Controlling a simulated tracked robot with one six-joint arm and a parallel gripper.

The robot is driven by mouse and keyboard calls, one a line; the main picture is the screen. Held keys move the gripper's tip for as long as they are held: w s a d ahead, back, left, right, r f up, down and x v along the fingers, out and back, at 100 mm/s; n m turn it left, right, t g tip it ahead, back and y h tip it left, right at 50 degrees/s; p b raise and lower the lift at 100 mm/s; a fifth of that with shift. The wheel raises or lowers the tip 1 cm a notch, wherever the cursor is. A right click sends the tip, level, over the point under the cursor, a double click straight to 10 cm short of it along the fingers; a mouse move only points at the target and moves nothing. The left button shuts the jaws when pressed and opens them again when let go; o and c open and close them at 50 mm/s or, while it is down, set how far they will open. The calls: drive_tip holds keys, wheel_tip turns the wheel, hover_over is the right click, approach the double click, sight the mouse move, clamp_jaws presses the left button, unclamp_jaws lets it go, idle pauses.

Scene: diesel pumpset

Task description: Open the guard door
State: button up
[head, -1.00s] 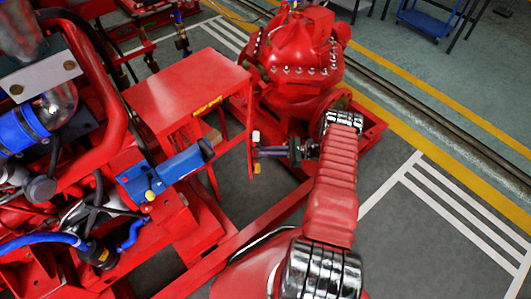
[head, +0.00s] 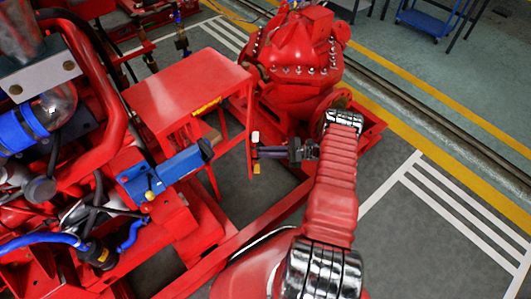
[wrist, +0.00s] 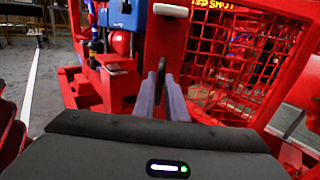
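The guard is a red box-like frame with a flat red top (head: 185,85) in the head view. In the wrist view, a red mesh panel (wrist: 235,60) stands at the right, beside a plain upright red panel (wrist: 165,38) straight ahead. I cannot tell for sure which part is the door. A small upright piece with a white end (head: 256,136) and a yellow lower end shows at the guard's right edge; a white end (wrist: 171,10) also shows in the wrist view. My gripper (head: 263,152) is level with its middle. The fingers (wrist: 162,80) point at the panel; whether they grip anything is unclear.
A blue block with a dark end (head: 175,170) sits left of the guard, on the red engine frame. A bolted red pump casing (head: 300,50) stands close behind my arm. A red base rail (head: 245,238) runs below. Grey floor is free at the right.

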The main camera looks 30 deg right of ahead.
drive_tip(key=o, duration=0.4)
drive_tip(key=shift+o, duration=0.2)
drive_tip(key=v, duration=1.4)
drive_tip(key=shift+f, duration=0.15)
drive_tip(key=shift+c, duration=0.5)
